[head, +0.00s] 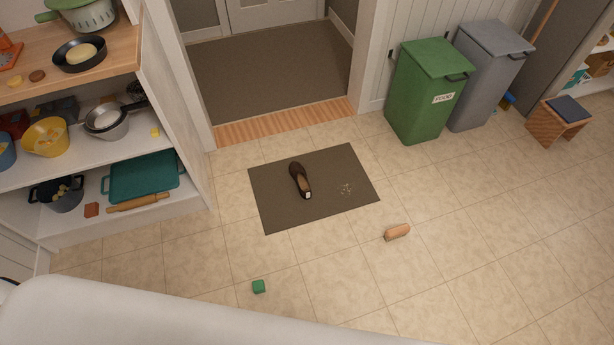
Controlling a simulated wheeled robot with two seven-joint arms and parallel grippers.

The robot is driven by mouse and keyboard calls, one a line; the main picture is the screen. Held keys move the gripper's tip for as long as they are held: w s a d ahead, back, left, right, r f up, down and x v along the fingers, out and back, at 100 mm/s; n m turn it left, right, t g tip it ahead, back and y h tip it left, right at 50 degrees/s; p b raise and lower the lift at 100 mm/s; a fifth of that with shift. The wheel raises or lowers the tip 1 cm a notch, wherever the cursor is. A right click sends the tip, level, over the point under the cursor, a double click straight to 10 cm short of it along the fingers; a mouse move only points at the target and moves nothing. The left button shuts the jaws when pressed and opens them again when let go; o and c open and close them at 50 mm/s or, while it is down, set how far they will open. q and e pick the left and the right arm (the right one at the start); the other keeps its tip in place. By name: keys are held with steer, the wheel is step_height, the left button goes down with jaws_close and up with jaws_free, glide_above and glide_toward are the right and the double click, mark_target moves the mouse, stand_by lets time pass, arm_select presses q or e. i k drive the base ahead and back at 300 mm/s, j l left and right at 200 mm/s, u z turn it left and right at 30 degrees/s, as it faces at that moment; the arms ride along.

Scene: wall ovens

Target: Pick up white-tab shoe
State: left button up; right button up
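A dark brown shoe (299,178) lies on the grey-brown doormat (275,214) on the tiled floor, left of the mat's middle. A small white patch, perhaps its tab, shows at its near end. Neither of my grippers is in the head view. The shoe lies free, with nothing touching it except the mat.
Crumbs (347,189) lie on the mat. A tan loaf-like object (397,232) and a small green block (259,286) lie on the floor. Shelves (190,190) stand left; green (426,95) and grey (487,85) bins stand back right. Floor around the mat is mostly clear.

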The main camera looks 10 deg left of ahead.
mark_target(297, 171)
steer(key=i+l+u, duration=0.4)
steer(key=i+l, duration=0.4)
